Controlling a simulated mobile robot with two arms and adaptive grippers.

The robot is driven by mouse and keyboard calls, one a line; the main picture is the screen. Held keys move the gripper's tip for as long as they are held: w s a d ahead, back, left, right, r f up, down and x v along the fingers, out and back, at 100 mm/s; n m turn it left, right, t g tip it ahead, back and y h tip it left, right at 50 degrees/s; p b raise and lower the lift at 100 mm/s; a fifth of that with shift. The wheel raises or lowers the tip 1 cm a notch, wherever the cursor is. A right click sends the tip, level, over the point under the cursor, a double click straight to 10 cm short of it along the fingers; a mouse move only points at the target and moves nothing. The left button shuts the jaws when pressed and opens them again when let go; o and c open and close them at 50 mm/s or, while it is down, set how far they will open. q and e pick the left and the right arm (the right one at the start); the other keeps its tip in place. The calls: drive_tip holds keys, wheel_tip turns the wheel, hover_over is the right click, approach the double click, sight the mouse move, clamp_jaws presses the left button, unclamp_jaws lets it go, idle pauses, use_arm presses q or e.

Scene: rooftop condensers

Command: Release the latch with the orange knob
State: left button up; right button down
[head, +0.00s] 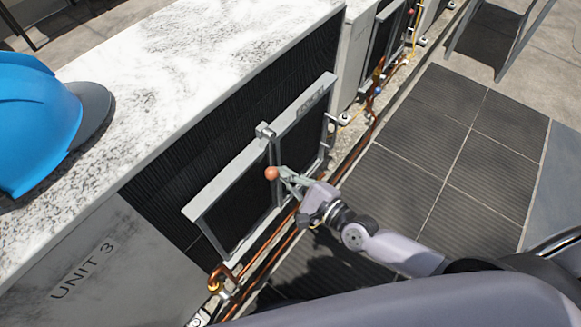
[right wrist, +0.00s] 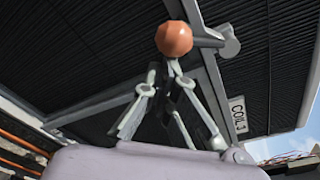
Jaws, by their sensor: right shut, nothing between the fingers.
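The orange knob (head: 272,173) is a round ball in front of the coil panel's middle frame bar. It also shows in the right wrist view (right wrist: 174,39), on a short grey latch arm (right wrist: 207,42) that runs to a grey round pivot (right wrist: 230,47). My right gripper (head: 282,173) is shut and empty, its fingertips right at the knob. In the right wrist view its fingertips (right wrist: 170,68) come together just below the ball; I cannot tell whether they touch it. The framed coil panel (head: 192,212) stands against the dark grille of Unit 3. My left gripper is not in view.
A blue hard hat (head: 35,125) lies on top of the white Unit 3 housing (head: 190,40). Copper pipes (head: 262,262) run low along the unit's front. Dark walkway tiles (head: 440,150) to the right are clear. A "COIL 3" label (right wrist: 238,115) is on the frame.

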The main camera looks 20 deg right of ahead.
sight(272, 178)
drive_tip(key=a+r+m, duration=0.1)
drive_tip(key=m, duration=0.1)
drive_tip(key=s+a+r+m+p, duration=0.1)
drive_tip(key=m, duration=0.1)
drive_tip(key=s+a+r+m+g+p, duration=0.1)
drive_tip(key=shift+s+r+m+y, duration=0.1)
drive_tip(key=shift+m+y, duration=0.2)
drive_tip(key=shift+m, duration=0.1)
drive_tip(key=shift+s+a+r+p, duration=0.1)
drive_tip(key=shift+s+r+p, duration=0.05)
drive_tip(key=shift+r+p, duration=0.2)
drive_tip(key=shift+a+f, duration=0.1)
idle(0.3)
